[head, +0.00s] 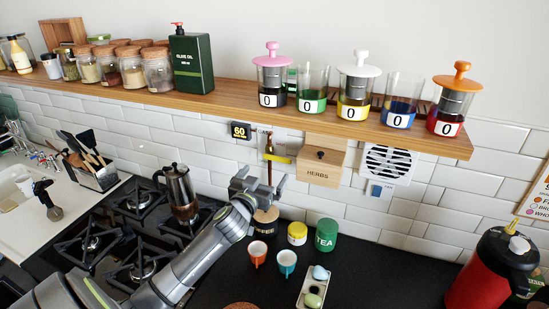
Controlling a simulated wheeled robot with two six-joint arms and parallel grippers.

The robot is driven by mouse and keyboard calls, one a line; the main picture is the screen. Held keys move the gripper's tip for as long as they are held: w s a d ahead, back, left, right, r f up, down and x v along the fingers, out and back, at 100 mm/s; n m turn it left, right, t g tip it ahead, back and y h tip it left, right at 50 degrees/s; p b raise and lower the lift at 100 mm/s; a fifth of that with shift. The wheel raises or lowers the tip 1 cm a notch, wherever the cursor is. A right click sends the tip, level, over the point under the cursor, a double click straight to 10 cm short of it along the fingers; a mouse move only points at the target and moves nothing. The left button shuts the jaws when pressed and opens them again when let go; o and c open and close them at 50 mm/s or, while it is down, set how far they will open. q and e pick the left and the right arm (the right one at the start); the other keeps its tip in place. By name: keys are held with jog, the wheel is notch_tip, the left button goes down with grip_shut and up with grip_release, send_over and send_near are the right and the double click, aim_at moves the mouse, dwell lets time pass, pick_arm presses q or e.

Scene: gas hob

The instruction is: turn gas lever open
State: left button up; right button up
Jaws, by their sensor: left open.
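The gas lever (281,160) is a small yellow handle on a copper-coloured pipe (269,145) on the white tiled wall below the shelf. It points sideways to the right, roughly level. My left gripper (258,182) is open, just below the lever and in front of the lower pipe. The lever shows apart from the fingers, and no contact is visible. The gripper hides part of the lower pipe. My right gripper is out of view.
The wooden shelf (225,103) with jars and canisters runs above. A herbs box (320,163) hangs right of the lever. Cups (287,262) and a green tea tin (326,236) stand on the dark counter below.

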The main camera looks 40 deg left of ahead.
aim_at(277, 158)
pick_arm(q)
jog(key=shift+p+x, duration=0.85)
jog(key=shift+x, duration=3.45)
jog(key=c, duration=1.2)
jog(key=shift+f+m, duration=0.15)
jog(key=shift+m, duration=0.25)
jog(key=shift+s+a+f+m+b, duration=0.1)
jog(key=shift+a+f+m+b, duration=0.35)
jog(key=shift+m, duration=2.4)
jog(key=shift+s+a+f+m+b, duration=0.15)
jog(key=shift+a+f+m, duration=0.6)
jog(key=shift+m, duration=2.15)
jog(key=shift+s+a+f+m+b, duration=0.15)
jog(key=shift+f+m, duration=0.9)
jog(key=shift+m, duration=1.8)
jog(key=shift+a, duration=0.1)
